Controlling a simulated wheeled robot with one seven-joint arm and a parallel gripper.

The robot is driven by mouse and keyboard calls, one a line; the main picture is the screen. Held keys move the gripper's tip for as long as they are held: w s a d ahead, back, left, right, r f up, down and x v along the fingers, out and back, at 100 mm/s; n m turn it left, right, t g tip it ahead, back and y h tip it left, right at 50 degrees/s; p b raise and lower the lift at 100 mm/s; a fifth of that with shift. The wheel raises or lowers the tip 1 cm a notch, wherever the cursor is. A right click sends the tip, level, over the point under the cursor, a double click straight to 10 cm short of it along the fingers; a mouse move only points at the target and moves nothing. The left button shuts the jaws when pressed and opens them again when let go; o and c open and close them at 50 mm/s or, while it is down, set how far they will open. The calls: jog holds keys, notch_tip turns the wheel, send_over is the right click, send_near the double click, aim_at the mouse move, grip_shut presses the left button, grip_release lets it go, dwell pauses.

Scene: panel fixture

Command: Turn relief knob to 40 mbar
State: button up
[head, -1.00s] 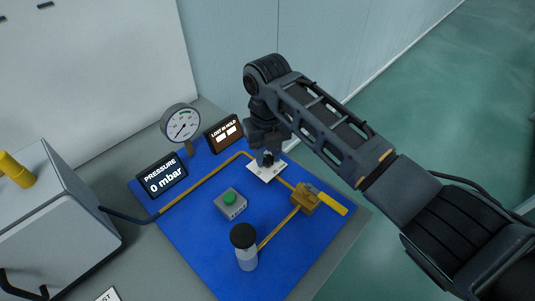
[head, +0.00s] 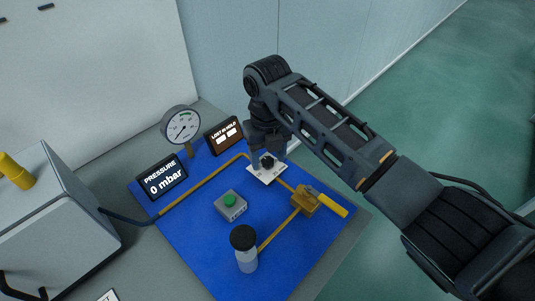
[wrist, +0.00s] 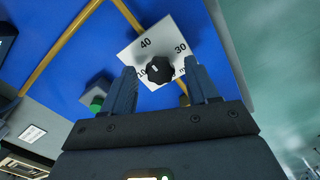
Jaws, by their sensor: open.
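The relief knob (wrist: 160,69) is a black lobed knob on a white dial plate (wrist: 134,53) marked 40 and 30, with other marks partly hidden. A small pale mark shows on its top left of centre; its exact setting is hard to read. My gripper (wrist: 161,74) is open, one finger on each side of the knob with gaps between. In the head view my gripper (head: 269,157) is over the plate. The pressure display (head: 163,177) reads 0 mbar.
On the blue panel (head: 205,245) stand a round gauge (head: 182,125), an orange-lit display (head: 224,134), a green button box (head: 230,204), a yellow-handled valve (head: 308,199) and a black-capped bottle (head: 244,248). Yellow pipes run between them. A grey box (head: 60,225) is at left.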

aim_at(268, 160)
jog(key=shift+r+b, duration=0.5)
jog(key=shift+r, duration=3.4)
jog(key=shift+s, duration=0.1)
